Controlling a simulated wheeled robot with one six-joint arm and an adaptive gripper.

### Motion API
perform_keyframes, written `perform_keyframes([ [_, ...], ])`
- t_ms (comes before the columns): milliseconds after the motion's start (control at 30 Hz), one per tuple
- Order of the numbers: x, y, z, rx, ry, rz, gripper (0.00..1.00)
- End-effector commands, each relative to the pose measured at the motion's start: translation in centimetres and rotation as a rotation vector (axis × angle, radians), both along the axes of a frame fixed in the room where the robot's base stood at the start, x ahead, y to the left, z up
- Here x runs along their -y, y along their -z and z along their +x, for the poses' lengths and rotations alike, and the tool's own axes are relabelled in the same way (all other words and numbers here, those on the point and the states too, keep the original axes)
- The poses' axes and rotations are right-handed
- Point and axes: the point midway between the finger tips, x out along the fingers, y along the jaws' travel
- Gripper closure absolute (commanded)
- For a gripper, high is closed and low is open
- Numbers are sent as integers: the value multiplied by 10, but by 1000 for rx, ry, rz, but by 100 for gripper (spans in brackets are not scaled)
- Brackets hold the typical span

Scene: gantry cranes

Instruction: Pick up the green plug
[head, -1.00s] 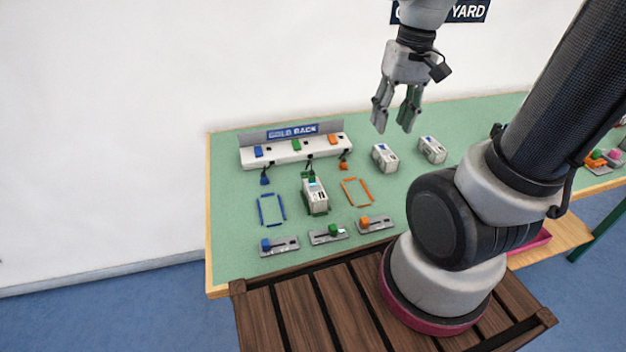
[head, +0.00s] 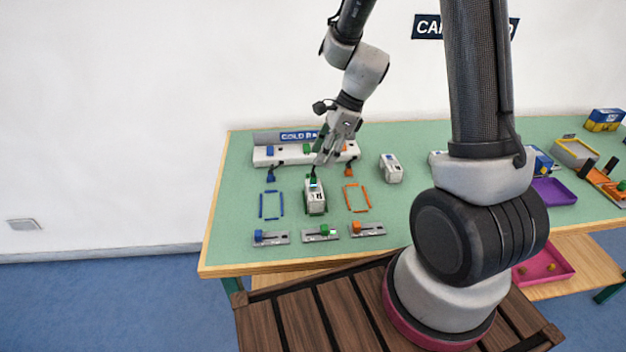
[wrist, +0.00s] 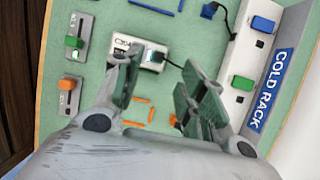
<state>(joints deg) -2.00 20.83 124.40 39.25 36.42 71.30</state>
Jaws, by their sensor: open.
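The green plug (head: 313,178) sits at the rack-side end of a white container (head: 316,200) standing inside a green outline. In the wrist view the plug (wrist: 157,57) has a dark cable running from it toward the rack, partly behind a finger. My gripper (head: 322,158) is open and empty, above the table between the container and the rack. In the wrist view its fingers (wrist: 160,82) are spread, with the plug showing beyond and between them, apart from both. The exact height gap cannot be told.
The white cold rack (head: 262,157) with coloured blocks stands behind. Blue and orange plugs hang in front of it. Empty blue (head: 271,205) and orange (head: 357,198) outlines flank the container. Slider switches (head: 321,233) line the front. Another white container (head: 391,168) stands to the right.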

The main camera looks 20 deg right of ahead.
Motion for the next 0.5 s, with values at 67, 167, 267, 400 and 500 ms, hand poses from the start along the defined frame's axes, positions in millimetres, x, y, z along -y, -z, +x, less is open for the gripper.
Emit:
perform_keyframes([
  [67,-4,10,0,-3,-1,-1,59],
  [167,-9,22,0,-3,-3,-1,59],
  [267,-17,37,0,-4,-4,-2,59],
  [400,-24,54,2,-2,-5,-2,59],
  [500,-26,58,2,0,-3,-2,59],
])
